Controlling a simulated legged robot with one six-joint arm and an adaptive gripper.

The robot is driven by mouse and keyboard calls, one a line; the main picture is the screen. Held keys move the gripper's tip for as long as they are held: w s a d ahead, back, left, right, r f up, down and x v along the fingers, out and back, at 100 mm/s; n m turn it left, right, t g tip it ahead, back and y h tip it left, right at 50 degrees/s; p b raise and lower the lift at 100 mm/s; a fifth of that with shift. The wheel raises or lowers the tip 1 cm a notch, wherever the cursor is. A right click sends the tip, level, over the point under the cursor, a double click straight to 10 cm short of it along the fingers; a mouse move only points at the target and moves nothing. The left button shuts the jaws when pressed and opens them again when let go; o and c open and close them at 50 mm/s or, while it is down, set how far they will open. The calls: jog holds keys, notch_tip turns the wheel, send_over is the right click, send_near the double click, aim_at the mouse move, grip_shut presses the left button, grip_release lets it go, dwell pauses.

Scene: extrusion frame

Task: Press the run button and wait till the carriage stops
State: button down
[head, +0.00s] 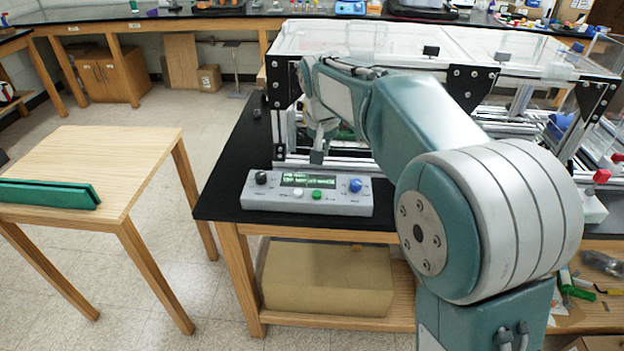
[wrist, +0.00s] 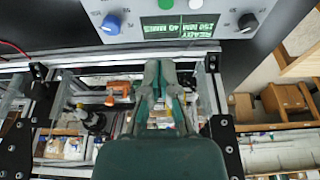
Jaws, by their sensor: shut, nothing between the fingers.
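The grey control panel (head: 254,200) lies on the front edge of the black bench. It carries a black knob (head: 261,177), a lit green display (head: 307,180), a white button (head: 298,193), a green button (head: 317,194) and a blue knob (head: 355,185). Button labels are too small to read. In the wrist view the panel (wrist: 220,12) is upside down; its display (wrist: 180,27) reads READY, 250 MM, 40 MM/S. My gripper (head: 317,157) is shut and empty, fingers down, behind and above the panel, apart from it. Its fingers also show in the wrist view (wrist: 160,66). I cannot make out the carriage.
The extrusion frame (head: 283,130) with clear panels stands behind the panel, close around my gripper. A box with a red button (head: 602,176) is at the right. A wooden table (head: 120,150) with a green bar stands at the left, across open floor.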

send_near(321, 192)
jog(key=x, duration=0.6)
jog(key=shift+w+d+f, duration=0.1)
jog(key=shift+d, duration=0.15)
jog(key=shift+a+f, duration=0.25)
jog(key=shift+f, duration=0.4)
jog(key=shift+d, duration=0.1)
